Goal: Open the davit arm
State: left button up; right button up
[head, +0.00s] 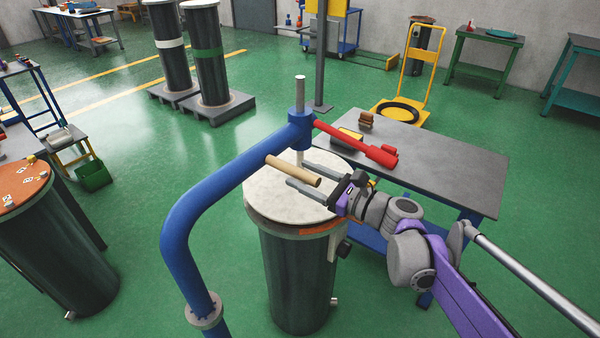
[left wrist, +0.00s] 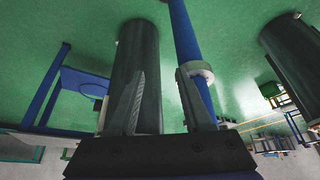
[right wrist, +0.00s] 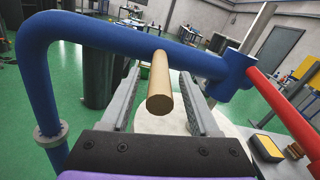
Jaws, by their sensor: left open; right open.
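The blue davit arm (head: 215,182) rises from a flanged post and bends over a cylinder (head: 296,270) with a pale round lid (head: 270,205). A wooden handle (head: 293,171) sticks out from the davit arm toward my right gripper (head: 296,175). In the right wrist view the handle (right wrist: 160,88) lies between the open fingers, with gaps on both sides. A red lever (head: 355,145) extends from the blue hub (head: 300,125). My left gripper (left wrist: 157,85) is open; in its view the blue post (left wrist: 190,45) and dark cylinder (left wrist: 137,65) show beyond the fingers.
A grey-topped table (head: 450,165) stands right behind the cylinder, with a yellow-and-black block (head: 347,138) on it. Another cylinder with an orange top (head: 22,190) stands at the left.

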jog(key=shift+w+a, duration=0.45)
jog(key=shift+a, duration=0.15)
grip_shut()
dwell(1.1)
